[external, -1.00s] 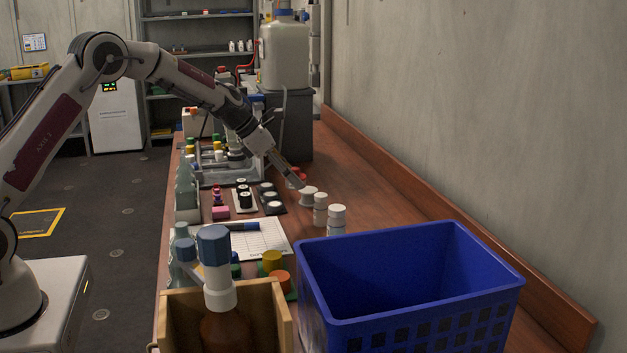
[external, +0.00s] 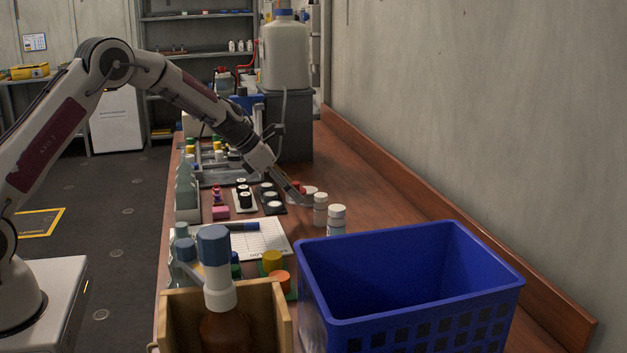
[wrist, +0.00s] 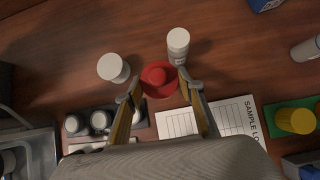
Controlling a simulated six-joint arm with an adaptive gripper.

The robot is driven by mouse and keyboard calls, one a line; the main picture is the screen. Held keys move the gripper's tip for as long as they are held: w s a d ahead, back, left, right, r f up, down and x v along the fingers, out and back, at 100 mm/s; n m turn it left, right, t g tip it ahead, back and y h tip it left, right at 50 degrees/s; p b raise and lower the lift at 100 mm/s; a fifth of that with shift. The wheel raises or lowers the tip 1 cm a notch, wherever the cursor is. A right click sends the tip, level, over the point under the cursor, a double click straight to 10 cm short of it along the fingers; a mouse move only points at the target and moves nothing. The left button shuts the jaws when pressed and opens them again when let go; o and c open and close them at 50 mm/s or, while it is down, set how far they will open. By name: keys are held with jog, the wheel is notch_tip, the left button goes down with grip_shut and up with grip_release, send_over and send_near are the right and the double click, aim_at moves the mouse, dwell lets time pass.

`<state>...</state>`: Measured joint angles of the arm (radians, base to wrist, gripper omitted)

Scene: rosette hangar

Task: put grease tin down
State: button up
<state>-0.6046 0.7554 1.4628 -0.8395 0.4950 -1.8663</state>
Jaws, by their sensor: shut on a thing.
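A red round thing with a raised middle, which I take to be the grease tin (wrist: 158,78), sits between my fingertips in the wrist view. My gripper (wrist: 163,90) is shut on it, one finger at each side. In the external view my gripper (external: 302,201) is low over the wooden bench (external: 358,185), beside white-capped containers. The tin is mostly hidden there, and I cannot tell whether it touches the bench.
A white-lidded jar (wrist: 112,68) is left of the tin and a white-capped bottle (wrist: 178,42) stands close beyond it. The sample log sheet (wrist: 235,118) lies to the right. A blue crate (external: 400,245) stands nearer the external camera. Bare wood lies towards the wall.

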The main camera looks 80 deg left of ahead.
jog(key=shift+f, duration=1.05)
jog(key=shift+f, duration=1.85)
jog(key=shift+f, duration=0.15)
jog(key=o, duration=1.3)
jog(key=shift+c, duration=0.2)
jog(key=shift+v, duration=1.1)
jog(key=v, duration=1)
